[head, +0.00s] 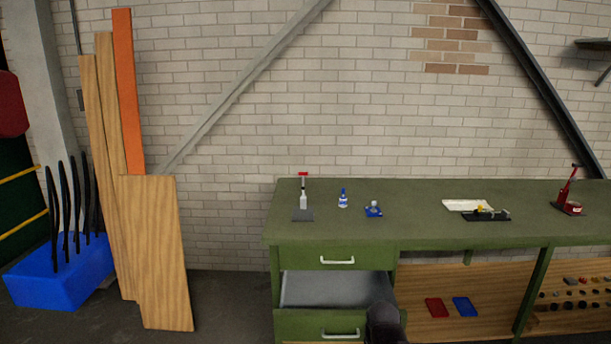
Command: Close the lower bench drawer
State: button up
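The lower bench drawer (300,326) is pulled out of the green workbench (430,234). Its green front has a pale handle (341,333) low in the view, and its grey inside (325,289) shows from above and looks empty. The upper drawer (300,258), with its own pale handle, appears shut above it. A dark rounded part of my arm (385,324) shows at the bottom edge, overlapping the right side of the lower drawer's front. The fingers cannot be made out, and whether it touches the drawer cannot be told.
A bottle, a blue-based tool and a red press stand on the bench top. Red (437,307) and blue (464,306) trays lie on the lower shelf right of the drawers. Wooden boards (158,250) and a blue bin (55,284) stand left. Floor between boards and bench is clear.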

aim_at(315, 304)
jog(key=u, duration=0.2)
jog(key=i, duration=1)
jog(key=z, duration=1.1)
jog(key=k, duration=0.55)
